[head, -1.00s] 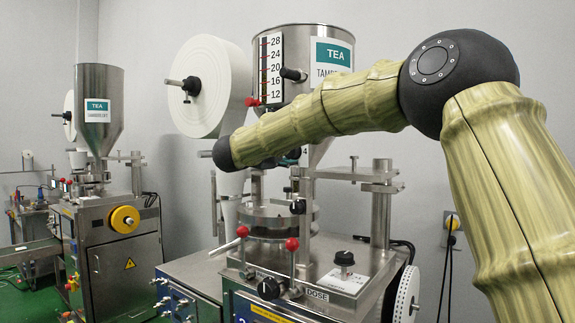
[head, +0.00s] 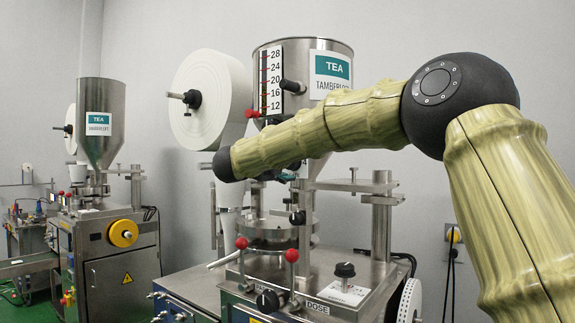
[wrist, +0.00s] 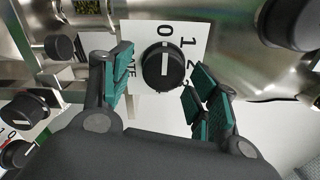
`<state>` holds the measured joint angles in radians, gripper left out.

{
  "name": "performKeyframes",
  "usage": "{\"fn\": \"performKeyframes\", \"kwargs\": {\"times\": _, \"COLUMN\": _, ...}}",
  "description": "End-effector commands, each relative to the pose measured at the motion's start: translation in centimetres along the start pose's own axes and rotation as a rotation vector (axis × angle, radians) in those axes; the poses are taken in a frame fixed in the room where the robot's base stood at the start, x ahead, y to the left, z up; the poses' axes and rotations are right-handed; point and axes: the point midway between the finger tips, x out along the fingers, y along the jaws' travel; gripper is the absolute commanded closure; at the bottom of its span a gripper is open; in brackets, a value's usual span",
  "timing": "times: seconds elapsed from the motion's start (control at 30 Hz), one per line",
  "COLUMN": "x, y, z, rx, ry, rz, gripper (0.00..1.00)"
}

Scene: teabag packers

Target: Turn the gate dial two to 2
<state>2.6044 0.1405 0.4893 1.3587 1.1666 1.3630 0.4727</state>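The gate dial (wrist: 162,66) is a round black knob with a white line. It sits on a white plate (wrist: 190,38) marked 0, 1, 2 and a partly hidden figure; its lettering is partly covered by a finger. The white line lies roughly toward the 0. My gripper (wrist: 160,86) is open, with teal-padded fingers on either side of the knob in the wrist view. I cannot tell whether the pads touch it. In the head view my forearm hides the dial, and only a bit of teal finger (head: 274,175) shows below it.
Other black knobs stand at the left (wrist: 22,112) and lower left (wrist: 18,152) in the wrist view. In the head view, red-balled levers (head: 291,256) and a dose knob (head: 345,270) are below. The tea hopper (head: 295,62) and paper roll (head: 205,95) are close to my forearm.

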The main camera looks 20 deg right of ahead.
Motion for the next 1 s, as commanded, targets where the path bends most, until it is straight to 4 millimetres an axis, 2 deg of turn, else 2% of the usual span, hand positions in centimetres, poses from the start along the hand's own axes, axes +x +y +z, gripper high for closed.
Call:
{"fn": "performKeyframes", "kwargs": {"times": 0.37, "x": -0.6, "y": -0.2, "z": 0.1, "rx": 0.001, "ry": -0.002, "rz": -0.002, "gripper": 0.39}}
{"fn": "performKeyframes", "kwargs": {"times": 0.47, "x": -1.7, "y": -0.2, "z": 0.1, "rx": 0.001, "ry": -0.003, "rz": -0.001, "gripper": 0.39}}
{"fn": "performKeyframes", "kwargs": {"times": 0.8, "x": -7.7, "y": -0.1, "z": 0.1, "rx": 0.001, "ry": -0.002, "rz": -0.001, "gripper": 0.39}}
{"fn": "performKeyframes", "kwargs": {"times": 1.0, "x": -10.6, "y": -0.2, "z": 0.0, "rx": 0.001, "ry": -0.001, "rz": -0.002, "gripper": 0.39}}
